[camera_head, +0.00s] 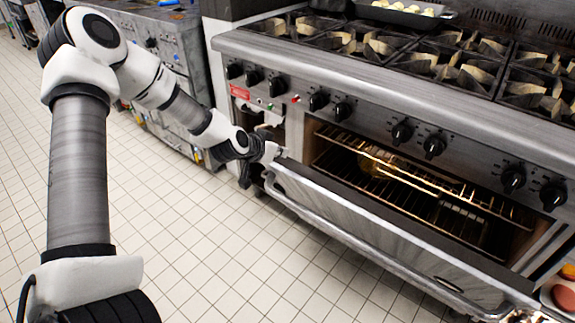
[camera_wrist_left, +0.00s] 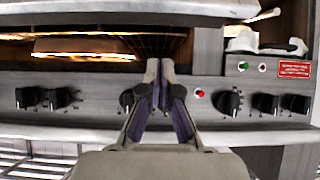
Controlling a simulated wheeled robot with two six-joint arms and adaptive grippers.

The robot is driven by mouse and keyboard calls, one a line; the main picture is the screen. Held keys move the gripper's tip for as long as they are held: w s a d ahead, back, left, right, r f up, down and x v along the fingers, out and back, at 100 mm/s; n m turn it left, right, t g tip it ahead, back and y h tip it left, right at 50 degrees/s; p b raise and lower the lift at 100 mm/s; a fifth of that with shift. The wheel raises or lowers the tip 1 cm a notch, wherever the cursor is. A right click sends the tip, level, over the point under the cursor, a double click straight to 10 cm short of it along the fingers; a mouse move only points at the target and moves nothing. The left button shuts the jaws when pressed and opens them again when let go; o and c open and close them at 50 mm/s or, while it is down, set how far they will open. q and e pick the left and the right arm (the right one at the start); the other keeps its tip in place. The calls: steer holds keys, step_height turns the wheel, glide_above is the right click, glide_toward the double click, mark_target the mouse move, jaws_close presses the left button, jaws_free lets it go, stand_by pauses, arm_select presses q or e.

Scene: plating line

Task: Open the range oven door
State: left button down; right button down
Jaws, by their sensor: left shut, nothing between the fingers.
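The range oven door (camera_head: 335,215) is swung partly down in the head view. Its long bar handle (camera_head: 385,262) runs along the front. The oven cavity (camera_head: 335,150) is exposed above it, with lit wire racks inside. My left gripper (camera_head: 262,160) is at the left end of the door's upper edge; whether it touches the door is hard to tell. In the left wrist view its two fingers (camera_wrist_left: 160,82) are together with nothing between them, in front of the knob panel and the cavity opening. My right gripper does not show.
The range (camera_head: 300,60) has a row of black knobs (camera_head: 403,131) above the oven and burner grates on top. A tray (camera_head: 405,12) of pale pieces stands at the back. Steel cabinets (camera_head: 165,45) stand to the left. The tiled floor (camera_head: 200,250) in front is clear.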

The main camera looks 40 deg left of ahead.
mark_target(292, 167)
arm_select(q)
steer(key=b+x, duration=0.2)
steer(key=x, duration=0.2)
steer(key=b+x, duration=0.2)
steer(key=x, duration=0.2)
steer(key=shift+s+f, duration=0.2)
steer(key=shift+f, duration=0.1)
steer(key=shift+s+f, duration=0.55)
steer(key=shift+s, duration=0.3)
steer(key=shift+s+f, duration=0.35)
steer(key=shift+s, duration=0.35)
